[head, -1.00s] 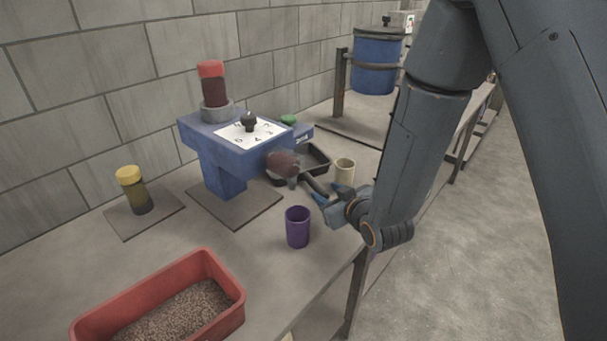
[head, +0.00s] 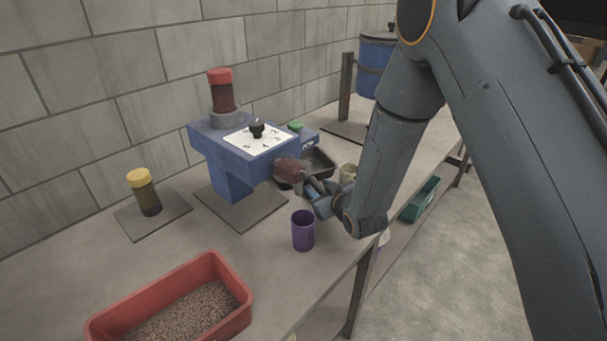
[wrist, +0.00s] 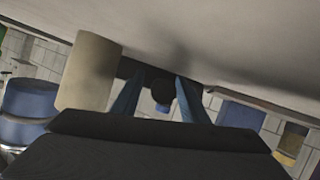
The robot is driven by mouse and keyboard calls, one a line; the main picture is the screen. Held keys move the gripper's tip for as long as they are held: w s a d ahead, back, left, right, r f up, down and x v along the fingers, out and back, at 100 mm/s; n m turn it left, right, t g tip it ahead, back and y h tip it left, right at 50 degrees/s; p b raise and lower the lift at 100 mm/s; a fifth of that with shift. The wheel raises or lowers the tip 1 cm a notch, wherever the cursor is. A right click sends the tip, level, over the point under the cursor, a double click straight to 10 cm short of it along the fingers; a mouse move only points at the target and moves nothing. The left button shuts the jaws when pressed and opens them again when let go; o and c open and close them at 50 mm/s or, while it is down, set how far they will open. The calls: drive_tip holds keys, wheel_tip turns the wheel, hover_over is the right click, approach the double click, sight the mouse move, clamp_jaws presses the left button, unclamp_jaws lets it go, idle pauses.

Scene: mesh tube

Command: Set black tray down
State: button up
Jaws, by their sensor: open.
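The black tray (head: 322,160) is a shallow dark tray on the bench beside the blue machine (head: 238,160). It is partly hidden by a dark red rounded part (head: 290,170) and my arm. My gripper (head: 312,188) is low over the bench at the tray's near side, close to that red part. In the wrist view its two blue fingers (wrist: 158,92) stand apart. A dark shape shows between and behind them; I cannot tell whether it is the tray. No grip on the tray shows.
A cream cup (head: 347,172) stands close beside my gripper; it also shows in the wrist view (wrist: 88,72). A purple cup (head: 303,231) stands nearer, by the bench edge. A red bin of granules (head: 215,268) and a yellow-capped jar (head: 144,192) are at left.

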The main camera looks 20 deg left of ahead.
clamp_jaws()
drive_tip(key=shift+r, duration=0.2)
